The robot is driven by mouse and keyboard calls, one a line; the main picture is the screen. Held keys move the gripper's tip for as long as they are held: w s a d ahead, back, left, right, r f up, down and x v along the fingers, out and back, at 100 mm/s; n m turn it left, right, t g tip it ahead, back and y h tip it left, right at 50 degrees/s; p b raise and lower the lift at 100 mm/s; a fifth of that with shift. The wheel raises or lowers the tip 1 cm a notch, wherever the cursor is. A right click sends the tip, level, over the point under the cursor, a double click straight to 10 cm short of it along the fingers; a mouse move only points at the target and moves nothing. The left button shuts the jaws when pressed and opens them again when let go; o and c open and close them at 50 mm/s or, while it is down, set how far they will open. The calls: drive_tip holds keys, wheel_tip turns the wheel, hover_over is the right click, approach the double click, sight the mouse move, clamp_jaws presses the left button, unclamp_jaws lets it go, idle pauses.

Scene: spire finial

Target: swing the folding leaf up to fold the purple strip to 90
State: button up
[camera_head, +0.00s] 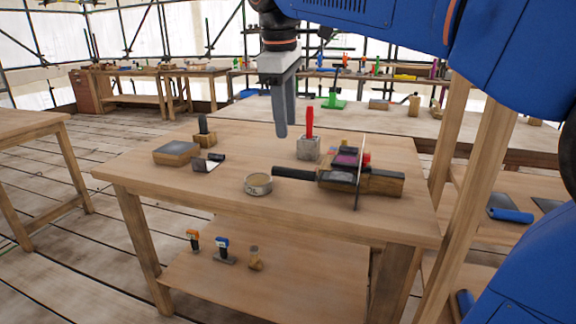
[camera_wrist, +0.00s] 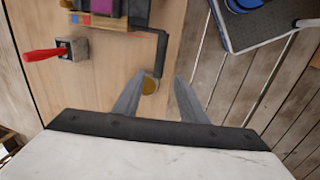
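The folding device, a wooden block (camera_head: 385,184) with a thin upright plate (camera_head: 361,172) across it, sits at the right of the workbench. The purple strip (camera_head: 346,157) lies on top of it, partly hidden by the plate; it also shows at the top edge of the wrist view (camera_wrist: 103,6). A black handle (camera_head: 296,174) sticks out to the left from the device; in the wrist view the handle (camera_wrist: 161,52) ends just beyond my fingertips. I cannot tell the leaf's exact angle. My gripper (camera_head: 282,132) is above the bench, open and empty, with its fingers apart in the wrist view (camera_wrist: 159,80).
A red-handled tool in a grey block (camera_head: 308,148) stands behind the handle. A round tin (camera_head: 258,185) is left of the handle's end. A wooden block with a dark top (camera_head: 176,152) is further left. The bench's front middle is clear. A wooden post (camera_head: 480,180) rises at the right.

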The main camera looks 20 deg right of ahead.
sight(290, 169)
drive_tip(key=f, duration=0.4)
drive_tip(key=w+d+f, duration=0.1)
drive_tip(key=f, duration=0.3)
drive_tip(key=w+f, duration=0.1)
drive_tip(key=f, duration=0.3)
drive_tip(key=shift+d+f, duration=0.3)
drive_tip(key=shift+f, duration=0.05)
clamp_jaws()
